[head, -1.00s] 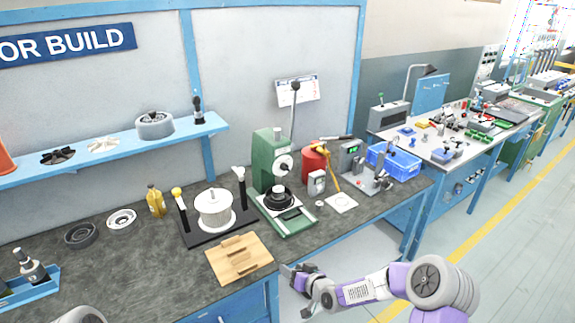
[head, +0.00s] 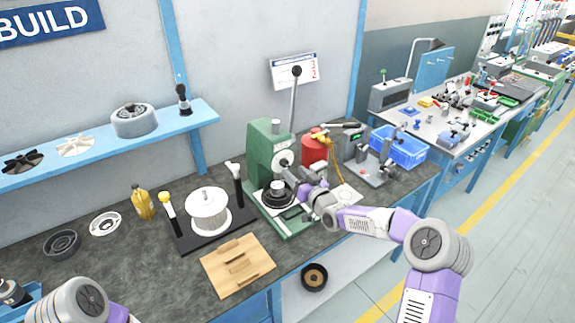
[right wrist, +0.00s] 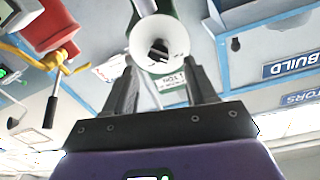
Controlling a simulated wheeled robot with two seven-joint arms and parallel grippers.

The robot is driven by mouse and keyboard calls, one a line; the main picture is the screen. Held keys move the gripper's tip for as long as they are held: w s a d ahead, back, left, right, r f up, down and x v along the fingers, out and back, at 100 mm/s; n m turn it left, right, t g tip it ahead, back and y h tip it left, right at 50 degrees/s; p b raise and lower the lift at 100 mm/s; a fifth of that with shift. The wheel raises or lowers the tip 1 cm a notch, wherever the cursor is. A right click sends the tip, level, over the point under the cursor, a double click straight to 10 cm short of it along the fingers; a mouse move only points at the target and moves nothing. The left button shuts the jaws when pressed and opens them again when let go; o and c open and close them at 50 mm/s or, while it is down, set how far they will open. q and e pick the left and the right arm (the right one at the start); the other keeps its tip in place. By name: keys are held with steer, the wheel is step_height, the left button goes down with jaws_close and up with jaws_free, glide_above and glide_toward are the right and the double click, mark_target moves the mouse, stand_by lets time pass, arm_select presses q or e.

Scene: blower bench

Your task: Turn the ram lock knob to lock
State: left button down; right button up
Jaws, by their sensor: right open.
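The green arbor press (head: 264,150) stands on the dark bench, its long lever with a black ball rising at the back. A pale round knob or dial (head: 284,159) is on its front side. In the right wrist view a white round part with a dark centre (right wrist: 157,42), apparently this same part, lies just beyond and between my fingertips. My right gripper (head: 290,176) is open in front of the press, and its fingers (right wrist: 162,82) show apart and empty. I cannot tell whether they touch the part. The left gripper is out of view; only my left arm shows.
A red container (head: 314,152) and a blue crate (head: 410,160) stand right of the press. A white spool (head: 208,212) on a black base and a wooden board (head: 238,264) are to its left. A round bowl (head: 314,277) sits below the bench top.

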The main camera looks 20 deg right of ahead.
mark_target(288, 166)
steer(key=shift+x, duration=2.4)
steer(key=shift+f, duration=0.1)
steer(key=c, duration=1)
